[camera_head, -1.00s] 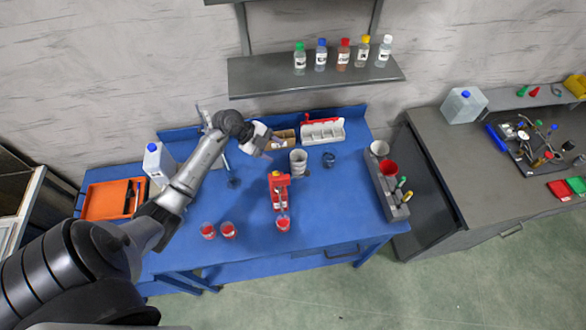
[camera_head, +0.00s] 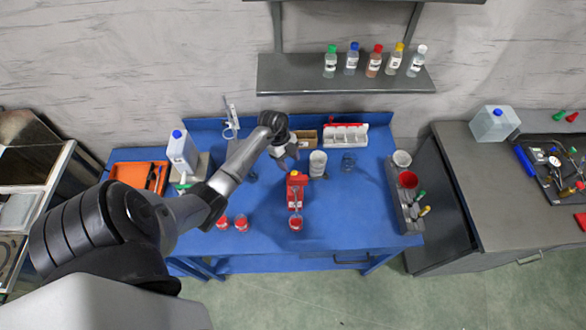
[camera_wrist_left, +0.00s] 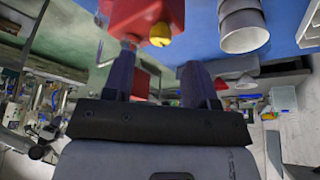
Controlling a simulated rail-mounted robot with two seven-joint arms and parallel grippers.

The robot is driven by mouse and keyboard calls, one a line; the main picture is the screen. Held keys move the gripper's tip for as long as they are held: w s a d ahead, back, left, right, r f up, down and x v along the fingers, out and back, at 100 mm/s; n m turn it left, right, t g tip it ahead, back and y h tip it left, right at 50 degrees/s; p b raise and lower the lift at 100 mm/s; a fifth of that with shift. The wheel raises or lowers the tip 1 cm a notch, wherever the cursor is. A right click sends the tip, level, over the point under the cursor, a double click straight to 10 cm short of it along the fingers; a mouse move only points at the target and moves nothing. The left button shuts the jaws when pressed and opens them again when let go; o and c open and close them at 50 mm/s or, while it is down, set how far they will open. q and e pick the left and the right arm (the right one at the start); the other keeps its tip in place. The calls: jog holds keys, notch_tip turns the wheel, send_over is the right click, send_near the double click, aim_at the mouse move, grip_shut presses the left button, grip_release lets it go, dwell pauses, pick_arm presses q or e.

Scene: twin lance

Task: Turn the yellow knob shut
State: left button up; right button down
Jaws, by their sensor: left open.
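A red dispenser (camera_head: 296,192) stands on the blue bench, with red-filled cups near it. The yellow knob (camera_wrist_left: 159,34) shows on the red body (camera_wrist_left: 130,15) in the left wrist view; in the head view it is too small to make out clearly. My left gripper (camera_head: 287,162) is just behind the dispenser, above the bench. In the left wrist view its fingers (camera_wrist_left: 158,60) are apart and empty, with the knob beyond the gap and not between them. My right gripper is not in view.
A white bin (camera_head: 345,136) is behind. A grey rack (camera_head: 409,218) is at the right edge. Bench between the dispenser and rack is clear.

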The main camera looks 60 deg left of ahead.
aim_at(294, 172)
pick_arm(q)
jog(key=shift+x, duration=2.55)
jog(key=shift+c, duration=0.2)
jog(key=c, duration=0.9)
